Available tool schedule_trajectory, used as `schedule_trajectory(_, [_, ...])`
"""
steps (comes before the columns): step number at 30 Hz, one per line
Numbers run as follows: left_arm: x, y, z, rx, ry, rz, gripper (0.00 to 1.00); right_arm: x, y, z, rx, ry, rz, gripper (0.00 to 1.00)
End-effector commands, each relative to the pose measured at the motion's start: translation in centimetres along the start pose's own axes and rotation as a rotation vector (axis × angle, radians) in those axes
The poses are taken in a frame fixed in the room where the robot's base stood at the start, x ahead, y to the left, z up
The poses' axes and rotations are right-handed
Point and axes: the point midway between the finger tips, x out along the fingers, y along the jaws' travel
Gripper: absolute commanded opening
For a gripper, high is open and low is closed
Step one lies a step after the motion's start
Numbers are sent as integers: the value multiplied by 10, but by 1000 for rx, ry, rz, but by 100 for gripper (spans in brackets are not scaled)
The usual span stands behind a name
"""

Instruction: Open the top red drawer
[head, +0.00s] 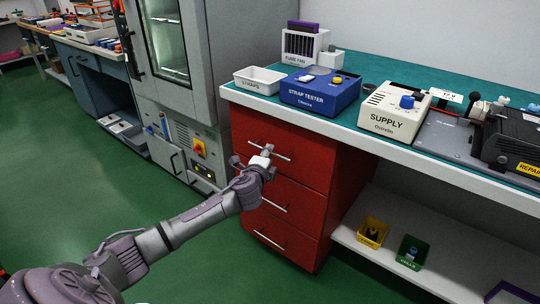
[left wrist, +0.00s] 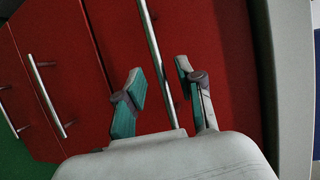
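The red drawer unit (head: 296,232) stands under the teal bench top. Its top red drawer (head: 310,166) looks shut, its front in line with the drawers below. The top handle, a thin silver bar (head: 284,157), is partly covered by my left gripper (head: 265,154). In the left wrist view, my left gripper (left wrist: 159,72) is open, with one finger on each side of the top handle (left wrist: 152,42). A gap shows between the bar and each finger; I cannot tell whether the bar lies as deep as the fingertips. My right gripper is not in view.
Two lower drawer handles (head: 270,240) sit below. The bench holds a white tray (head: 259,79), a blue strap tester (head: 320,92) and a supply box (head: 394,110). A grey cabinet (head: 200,60) stands left of the drawers. Green floor (head: 210,262) is clear before the drawers.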

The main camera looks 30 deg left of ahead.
Motion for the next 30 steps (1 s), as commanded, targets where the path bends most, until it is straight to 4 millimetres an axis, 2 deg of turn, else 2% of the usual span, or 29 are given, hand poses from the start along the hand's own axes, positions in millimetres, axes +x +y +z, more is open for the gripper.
schedule_trajectory(3, [17, 1, 0, -1, -1, -1, 37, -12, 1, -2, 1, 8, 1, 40])
schedule_trajectory(6, [25, 1, 0, -1, 0, 0, 37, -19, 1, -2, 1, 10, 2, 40])
schedule_trajectory(17, [29, 0, 0, -1, 1, 1, 37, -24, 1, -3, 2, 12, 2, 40])
schedule_trajectory(21, [29, 0, 0, -1, 1, 1, 14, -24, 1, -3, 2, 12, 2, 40])
schedule_trajectory(24, [29, 0, 0, -1, 1, 1, 0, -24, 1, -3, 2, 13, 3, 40])
schedule_trajectory(30, [28, 1, 0, -1, 1, 2, 0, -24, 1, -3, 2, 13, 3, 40])
